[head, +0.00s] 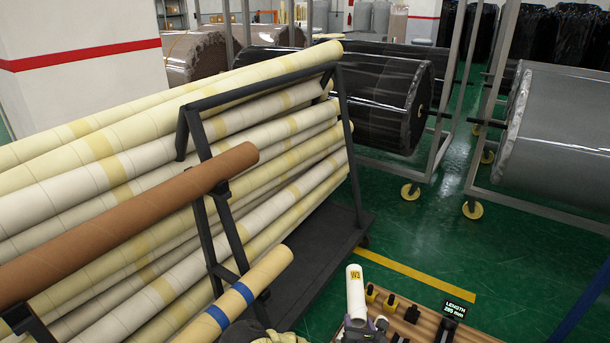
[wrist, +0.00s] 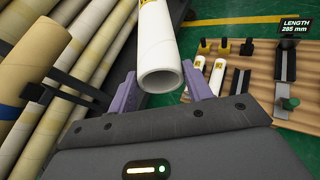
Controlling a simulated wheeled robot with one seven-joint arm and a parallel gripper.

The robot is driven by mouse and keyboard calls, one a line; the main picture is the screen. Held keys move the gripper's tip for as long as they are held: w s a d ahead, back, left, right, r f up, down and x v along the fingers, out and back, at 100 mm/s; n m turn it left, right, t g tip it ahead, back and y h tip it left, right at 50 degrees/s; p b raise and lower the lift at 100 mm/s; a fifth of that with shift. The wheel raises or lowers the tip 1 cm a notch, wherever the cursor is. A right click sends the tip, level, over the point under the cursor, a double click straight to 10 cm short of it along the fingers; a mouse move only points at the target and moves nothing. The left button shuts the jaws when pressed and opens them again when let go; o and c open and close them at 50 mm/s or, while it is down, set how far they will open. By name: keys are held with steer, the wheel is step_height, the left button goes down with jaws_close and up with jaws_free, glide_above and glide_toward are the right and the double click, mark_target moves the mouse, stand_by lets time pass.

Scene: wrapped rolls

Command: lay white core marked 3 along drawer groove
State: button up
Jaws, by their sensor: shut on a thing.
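A white core (head: 355,291) with a yellow label stands steeply tilted at the bottom of the head view; its mark is too small to read surely. My gripper (head: 364,325) is shut on its lower part. In the wrist view the same core (wrist: 160,45) rises between the purple fingers, its hollow open end towards me. The held core is clear of the drawer.
A sign (head: 459,310) reads LENGTH 285 mm. A rack of long tubes (head: 215,150) fills the left side. Green floor (head: 420,235) lies open behind the drawer.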

steer(key=s+r+p, duration=0.2)
steer(key=r+p, duration=0.8)
steer(key=s+r+p, duration=0.3)
steer(key=r+p, duration=0.7)
steer(key=shift+r+p, duration=0.3)
steer(key=shift+a, duration=0.15)
steer(key=f, duration=0.2)
steer(key=s+f, duration=0.1)
steer(key=f, duration=0.2)
steer(key=shift+s+f, duration=0.25)
steer(key=shift+f, duration=0.1)
